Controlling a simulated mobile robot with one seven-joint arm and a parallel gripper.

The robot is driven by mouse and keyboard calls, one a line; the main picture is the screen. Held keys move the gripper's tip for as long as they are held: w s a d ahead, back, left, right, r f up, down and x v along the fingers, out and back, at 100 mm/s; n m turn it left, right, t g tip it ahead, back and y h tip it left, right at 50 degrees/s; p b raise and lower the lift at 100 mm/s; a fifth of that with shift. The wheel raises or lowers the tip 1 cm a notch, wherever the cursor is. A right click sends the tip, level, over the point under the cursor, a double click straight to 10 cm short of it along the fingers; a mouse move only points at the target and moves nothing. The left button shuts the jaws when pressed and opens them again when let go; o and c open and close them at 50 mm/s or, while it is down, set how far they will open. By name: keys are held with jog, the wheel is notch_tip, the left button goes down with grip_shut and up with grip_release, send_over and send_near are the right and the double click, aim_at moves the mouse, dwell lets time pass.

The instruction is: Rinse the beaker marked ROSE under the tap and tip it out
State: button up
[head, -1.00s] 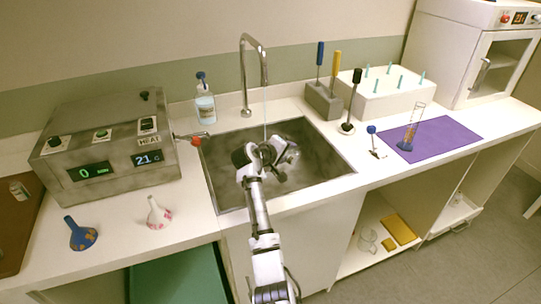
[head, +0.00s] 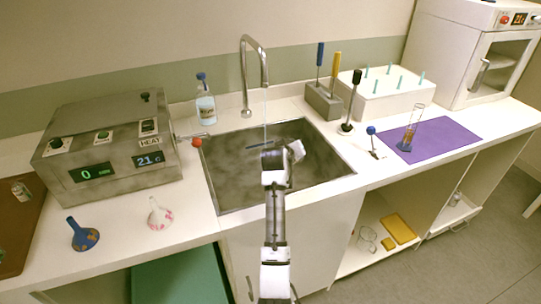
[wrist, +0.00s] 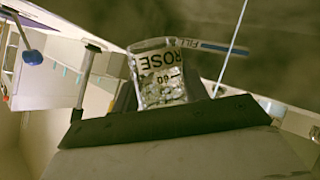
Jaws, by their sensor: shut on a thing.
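The clear beaker marked ROSE (wrist: 160,75) is between the dark fingers of my gripper (wrist: 165,120) in the wrist view. My gripper (head: 272,160) is over the sink basin (head: 232,180) in the head view, where my own wrist hides the beaker. The tap (head: 246,75) arches over the sink and a thin stream of water (head: 265,108) falls from it. In the wrist view the stream (wrist: 233,45) passes to the right of the beaker, apart from it in the picture.
A blue strip (wrist: 212,47) marked FILL shows behind the beaker. A red-knobbed lever (head: 196,142) is at the sink's left rim, beside the metal heater box (head: 110,150). A soap bottle (head: 205,104) stands behind. A tool block (head: 323,100) and purple mat (head: 455,134) lie right.

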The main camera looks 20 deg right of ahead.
jog(key=shift+s+d+r+m+t+y, duration=0.3)
jog(key=shift+s+d+m+t+y, duration=0.05)
jog(key=shift+s+d+m+t, duration=0.2)
jog(key=shift+s+d+r+m+t+y, duration=0.25)
jog(key=shift+s+d+m+t+y, duration=0.1)
jog(key=shift+s+d+m+t, duration=0.15)
jog(key=shift+s+d+r+m+t+y, duration=0.3)
jog(key=shift+s+d+r+m+t, duration=0.15)
jog(key=shift+m, duration=0.2)
jog(key=shift+f, duration=0.1)
jog(key=shift+s+d+b, duration=0.1)
jog(key=shift+b, duration=0.3)
